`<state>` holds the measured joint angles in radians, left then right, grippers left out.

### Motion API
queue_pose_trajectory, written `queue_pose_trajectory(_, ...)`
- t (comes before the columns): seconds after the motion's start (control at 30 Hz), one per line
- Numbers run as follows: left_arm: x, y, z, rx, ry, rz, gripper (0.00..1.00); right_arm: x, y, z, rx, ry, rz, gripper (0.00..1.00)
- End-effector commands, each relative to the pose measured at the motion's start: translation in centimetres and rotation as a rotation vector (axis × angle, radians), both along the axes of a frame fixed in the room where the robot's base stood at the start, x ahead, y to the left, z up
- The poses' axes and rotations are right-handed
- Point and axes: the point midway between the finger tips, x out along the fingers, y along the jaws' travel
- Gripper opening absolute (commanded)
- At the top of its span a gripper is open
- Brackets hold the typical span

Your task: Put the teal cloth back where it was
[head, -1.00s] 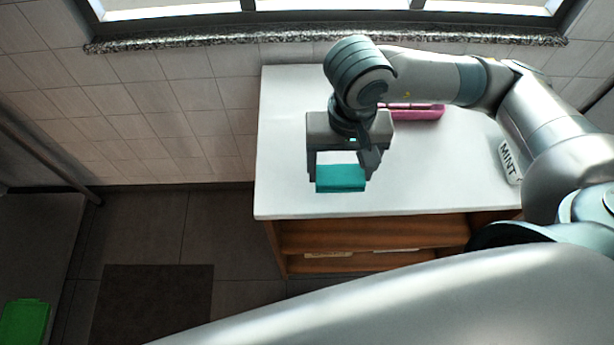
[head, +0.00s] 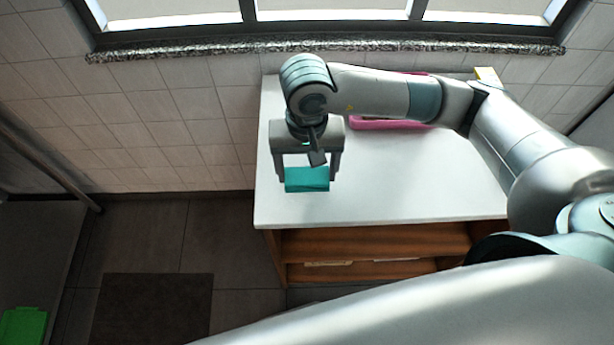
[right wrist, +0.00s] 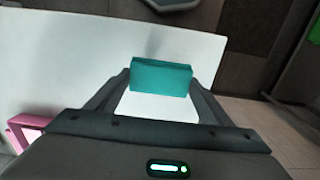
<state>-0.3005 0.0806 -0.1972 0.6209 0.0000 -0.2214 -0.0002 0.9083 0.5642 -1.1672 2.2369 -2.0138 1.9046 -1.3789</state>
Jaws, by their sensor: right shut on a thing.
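The teal cloth (head: 307,180) is a small folded block between the fingers of my right gripper (head: 307,176), over the left part of the white counter top (head: 400,185). My right gripper is shut on it. In the right wrist view the cloth (right wrist: 161,77) sits between the two fingertips (right wrist: 161,84), with the white top (right wrist: 60,60) behind it. I cannot tell for sure whether the cloth touches the top. My left gripper is not in view.
A pink tray (head: 390,124) lies at the back of the counter, partly behind my right arm; its edge shows in the right wrist view (right wrist: 25,130). A yellow item (head: 487,75) stands at the back right. The counter front and middle are clear. A green object (head: 22,325) is at lower left.

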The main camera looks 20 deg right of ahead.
Motion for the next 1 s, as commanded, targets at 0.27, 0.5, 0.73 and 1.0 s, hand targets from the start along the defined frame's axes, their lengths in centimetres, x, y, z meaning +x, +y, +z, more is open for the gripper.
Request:
queue_pose_trajectory(0.27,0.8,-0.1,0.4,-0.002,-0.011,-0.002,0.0,-0.1,0.0,-0.4,0.0,0.003,0.0,0.53)
queue_pose_trajectory(0.5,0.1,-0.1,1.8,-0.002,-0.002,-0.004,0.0,-0.2,0.0,-2.9,0.0,0.005,-0.001,0.53)
queue_pose_trajectory(0.73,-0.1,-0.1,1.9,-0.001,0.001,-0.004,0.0,-0.1,0.0,-4.0,0.0,0.001,0.001,0.53)
queue_pose_trajectory(1.0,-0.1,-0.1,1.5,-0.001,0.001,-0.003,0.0,0.0,0.0,-4.2,0.0,0.0,0.001,0.53)
